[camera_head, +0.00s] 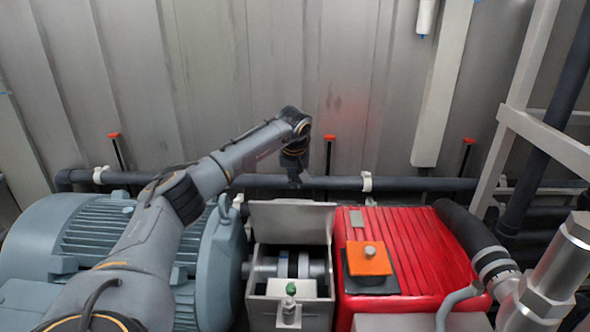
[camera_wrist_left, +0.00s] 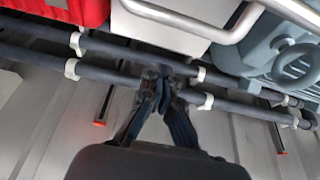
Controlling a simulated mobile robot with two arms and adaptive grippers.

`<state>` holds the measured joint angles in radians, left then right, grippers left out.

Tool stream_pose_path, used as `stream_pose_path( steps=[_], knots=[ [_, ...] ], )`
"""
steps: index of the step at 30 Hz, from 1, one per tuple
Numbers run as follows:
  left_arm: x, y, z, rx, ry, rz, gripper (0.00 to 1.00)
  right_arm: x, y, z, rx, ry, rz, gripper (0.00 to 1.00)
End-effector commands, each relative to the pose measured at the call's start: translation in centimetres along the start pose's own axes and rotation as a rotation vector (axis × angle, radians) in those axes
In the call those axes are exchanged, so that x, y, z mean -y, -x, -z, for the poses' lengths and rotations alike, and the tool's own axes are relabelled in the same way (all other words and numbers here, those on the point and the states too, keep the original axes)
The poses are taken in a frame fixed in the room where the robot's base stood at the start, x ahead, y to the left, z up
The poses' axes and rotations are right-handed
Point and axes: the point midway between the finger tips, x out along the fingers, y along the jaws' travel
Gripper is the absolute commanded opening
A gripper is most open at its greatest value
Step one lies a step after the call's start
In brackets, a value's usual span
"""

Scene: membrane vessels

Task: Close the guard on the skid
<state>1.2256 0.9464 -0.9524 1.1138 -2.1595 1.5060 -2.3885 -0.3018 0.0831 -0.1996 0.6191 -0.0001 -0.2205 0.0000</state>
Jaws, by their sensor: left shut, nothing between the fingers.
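The guard on the skid is a pale metal lid (camera_head: 292,222) standing raised at the back edge of an open box (camera_head: 312,316) between the grey motor and the red pump. The coupling shaft (camera_head: 290,267) shows inside the box. My left gripper (camera_head: 296,183) is shut and empty, pointing down just above and behind the lid's top edge. In the left wrist view my shut fingers (camera_wrist_left: 163,84) appear over the pipes, apart from the pale guard panel (camera_wrist_left: 165,22) with its curved metal bar (camera_wrist_left: 200,28). My right gripper is not in view.
The grey motor (camera_head: 95,238) is at left and the red pump (camera_head: 440,250) at right, with an orange block (camera_head: 368,262) on top. Dark horizontal pipes (camera_head: 400,184) run behind the skid, before a corrugated wall (camera_head: 215,60). A white frame (camera_head: 515,110) stands at right.

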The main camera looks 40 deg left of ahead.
Motion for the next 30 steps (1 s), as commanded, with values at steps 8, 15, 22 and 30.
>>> stream_pose_path(
  steps=[8,15,22,30],
  knots=[
    [0.1,-0.8,-1.9,0.0,-0.003,0.0,0.0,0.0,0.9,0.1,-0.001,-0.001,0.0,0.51],
    [0.0,-0.2,-3.5,0.0,0.0,-0.001,0.0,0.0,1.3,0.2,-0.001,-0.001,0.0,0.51],
    [0.0,-0.1,-3.9,0.0,0.0,-0.002,0.0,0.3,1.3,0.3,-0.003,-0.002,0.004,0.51],
    [0.0,-0.1,-3.8,-0.004,0.0,-0.002,0.0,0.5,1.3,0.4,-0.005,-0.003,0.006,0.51]
  ],
)
